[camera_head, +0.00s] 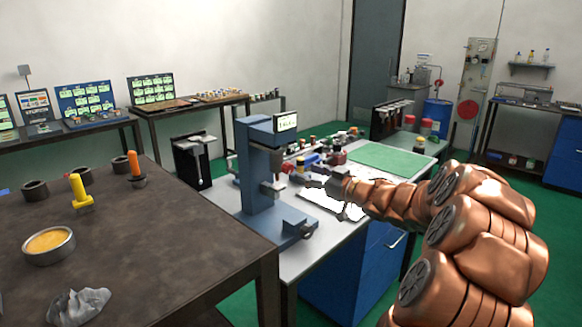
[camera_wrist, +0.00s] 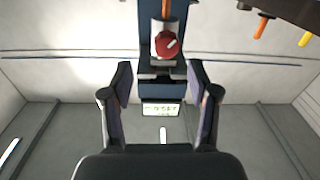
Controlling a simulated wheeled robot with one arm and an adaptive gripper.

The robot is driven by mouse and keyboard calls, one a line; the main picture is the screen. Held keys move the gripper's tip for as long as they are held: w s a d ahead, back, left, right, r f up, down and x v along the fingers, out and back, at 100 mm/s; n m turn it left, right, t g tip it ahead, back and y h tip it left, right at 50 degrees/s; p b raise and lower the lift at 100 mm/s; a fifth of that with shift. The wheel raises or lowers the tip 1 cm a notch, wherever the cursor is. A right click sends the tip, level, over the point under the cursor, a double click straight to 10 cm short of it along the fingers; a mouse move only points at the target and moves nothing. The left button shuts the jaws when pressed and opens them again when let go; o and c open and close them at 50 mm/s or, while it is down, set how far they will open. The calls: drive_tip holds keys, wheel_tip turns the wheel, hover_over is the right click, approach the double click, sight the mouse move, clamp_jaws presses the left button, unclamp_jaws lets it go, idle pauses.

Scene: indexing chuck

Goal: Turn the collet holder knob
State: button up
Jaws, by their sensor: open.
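A blue bench machine (camera_head: 257,180) with a small display (camera_head: 286,122) stands on the white-topped workbench. In the wrist view its blue body (camera_wrist: 150,77) and lit display (camera_wrist: 161,109) appear in the centre. A red knob (camera_wrist: 167,44) with a pale mark sits on the machine near the top of that view. My gripper (camera_head: 312,182) is just right of the machine, above the bench. In the wrist view, my gripper (camera_wrist: 161,82) has its fingers spread and empty. The knob appears beyond the fingertips, with no contact visible.
A dark table (camera_head: 150,240) at the front left holds a yellow-handled tool (camera_head: 79,190), an orange-handled tool (camera_head: 135,166), a tin (camera_head: 48,245) and a crumpled cloth (camera_head: 80,305). Several small items and a green mat (camera_head: 385,159) lie behind my gripper on the workbench.

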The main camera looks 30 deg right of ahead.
sight(291, 169)
drive_tip(key=x, duration=0.2)
drive_tip(key=a+x, duration=0.1)
drive_tip(key=x, duration=0.2)
drive_tip(key=shift+w+p, duration=0.2)
drive_tip(key=shift+p, duration=0.2)
drive_tip(key=shift+x, duration=0.95)
drive_tip(key=shift+c, duration=0.3)
